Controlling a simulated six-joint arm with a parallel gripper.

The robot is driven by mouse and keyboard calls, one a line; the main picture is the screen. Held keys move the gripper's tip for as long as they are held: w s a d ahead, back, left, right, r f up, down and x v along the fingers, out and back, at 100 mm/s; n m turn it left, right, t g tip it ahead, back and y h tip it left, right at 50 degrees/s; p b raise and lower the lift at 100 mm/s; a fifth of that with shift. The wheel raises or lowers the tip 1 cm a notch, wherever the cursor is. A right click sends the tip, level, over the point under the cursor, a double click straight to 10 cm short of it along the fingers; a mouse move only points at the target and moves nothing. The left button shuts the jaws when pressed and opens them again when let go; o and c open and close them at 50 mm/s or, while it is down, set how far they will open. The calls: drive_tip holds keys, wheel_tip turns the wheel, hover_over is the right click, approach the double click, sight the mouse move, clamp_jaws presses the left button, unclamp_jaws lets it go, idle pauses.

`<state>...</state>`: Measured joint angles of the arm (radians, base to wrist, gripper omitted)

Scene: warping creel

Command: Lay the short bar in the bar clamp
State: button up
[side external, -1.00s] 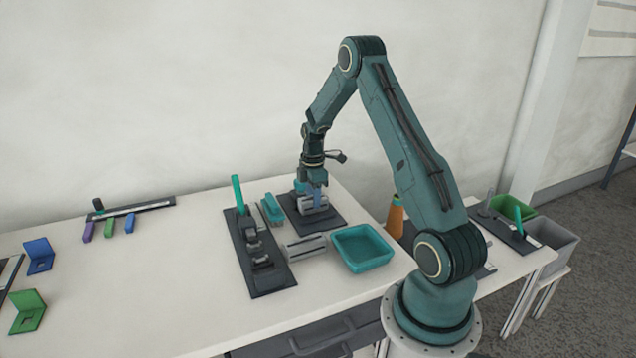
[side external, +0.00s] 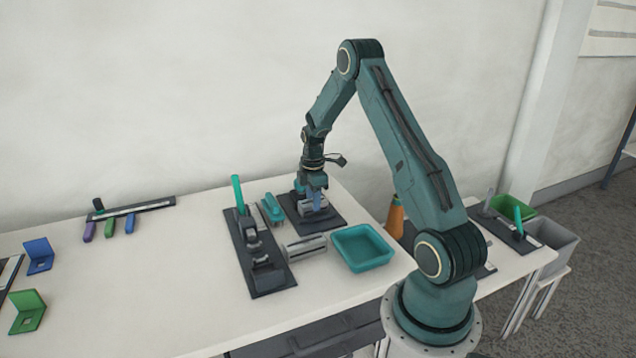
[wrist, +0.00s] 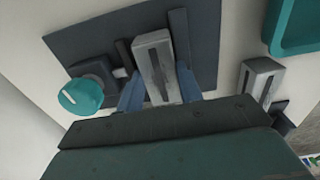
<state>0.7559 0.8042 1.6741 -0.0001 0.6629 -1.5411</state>
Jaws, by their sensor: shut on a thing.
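The short bar (wrist: 153,62) is a light grey block with a dark slot on top. My gripper (side external: 316,198) is shut on it, with one blue finger on each side in the wrist view (wrist: 158,88). The bar clamp has a dark base plate (wrist: 85,38), dark upright jaws (wrist: 181,45) and a round teal knob (wrist: 80,96). The bar sits between the jaws as seen from the wrist. Whether it rests on the clamp floor cannot be told. In the side view the clamp plate (side external: 334,218) is partly hidden by my gripper and the bar.
A similar grey slotted block (side external: 305,247) stands beside the clamp plate, near a teal tray (side external: 362,249). A toggle fixture (side external: 266,276) with an upright green handle (side external: 238,192) and a teal-topped item (side external: 272,209) stand left. An orange bottle (side external: 395,216) is at right.

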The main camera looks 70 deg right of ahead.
drive_tip(key=shift+f, duration=0.15)
drive_tip(key=o, duration=1.3)
drive_tip(key=shift+o, duration=0.2)
drive_tip(key=shift+r, duration=3.55)
wheel_tip(320, 180, up, 14)
